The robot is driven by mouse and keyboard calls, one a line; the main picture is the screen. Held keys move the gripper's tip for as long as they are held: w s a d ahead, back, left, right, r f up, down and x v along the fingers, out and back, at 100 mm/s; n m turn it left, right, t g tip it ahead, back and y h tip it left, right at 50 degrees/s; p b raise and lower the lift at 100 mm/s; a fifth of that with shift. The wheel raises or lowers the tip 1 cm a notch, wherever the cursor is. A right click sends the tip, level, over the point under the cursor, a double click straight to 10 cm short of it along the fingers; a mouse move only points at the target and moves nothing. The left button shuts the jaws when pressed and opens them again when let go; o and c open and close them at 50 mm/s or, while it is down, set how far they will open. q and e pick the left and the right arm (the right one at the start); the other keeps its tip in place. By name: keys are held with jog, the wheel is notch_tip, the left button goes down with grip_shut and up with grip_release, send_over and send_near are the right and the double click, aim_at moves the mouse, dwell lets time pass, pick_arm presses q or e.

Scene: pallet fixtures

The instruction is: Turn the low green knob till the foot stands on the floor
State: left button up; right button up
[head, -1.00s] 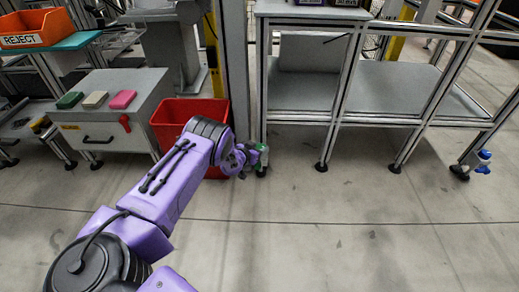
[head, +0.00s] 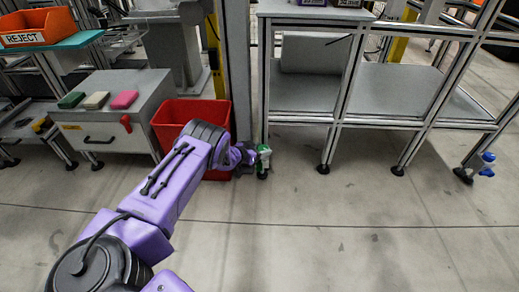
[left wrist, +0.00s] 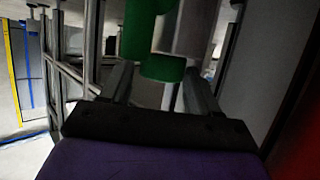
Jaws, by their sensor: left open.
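The low green knob (head: 264,151) is on the near left leg of the grey workbench, just above the dark foot (head: 262,174). Whether the foot touches the floor is too small to tell. My left gripper (head: 256,155) is at the knob's left side, low by the leg. In the left wrist view the green knob (left wrist: 163,68) lies between the two fingers of my open left gripper (left wrist: 160,84), with a gap on each side. A second green part (left wrist: 140,28) and a grey cylinder show above it. My right gripper is not in view.
A red bin (head: 190,113) stands close behind my left forearm. A grey cabinet (head: 112,135) with coloured blocks is at the left. A blue knob (head: 487,158) is on a leg at the far right. The floor in front of the bench is clear.

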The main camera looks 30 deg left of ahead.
pick_arm(q)
jog(key=shift+a+r, duration=0.15)
jog(key=shift+w+n+y+p, duration=0.1)
jog(key=shift+n+y+p, duration=0.45)
jog(key=shift+n+y, duration=0.3)
jog(key=shift+d+n+y, duration=0.2)
jog(key=shift+n+y, duration=0.55)
jog(key=shift+y, duration=0.3)
jog(key=shift+d+n+y, duration=0.1)
jog(key=shift+n+y, duration=0.4)
jog(key=shift+y, duration=0.1)
jog(key=shift+s+d+r+n+y+p, duration=0.15)
jog(key=shift+s+n+y+p, duration=0.15)
jog(key=shift+p, duration=0.15)
jog(key=s+d+r+n+g+p, duration=0.1)
jog(key=s+d+r+p, duration=0.1)
jog(key=s+r+p, duration=0.3)
jog(key=s+d+r+n+g+p, duration=0.1)
jog(key=s+r+p, duration=0.4)
jog(key=s+p, duration=0.6)
jog(key=s+d+r+n+g+p, duration=0.1)
jog(key=s+d+r+g+p, duration=0.2)
jog(key=s+r+p, duration=0.3)
jog(key=s+d+p, duration=0.1)
jog(key=s+p, duration=0.1)
jog(key=s, duration=0.3)
jog(key=shift+d, duration=0.25)
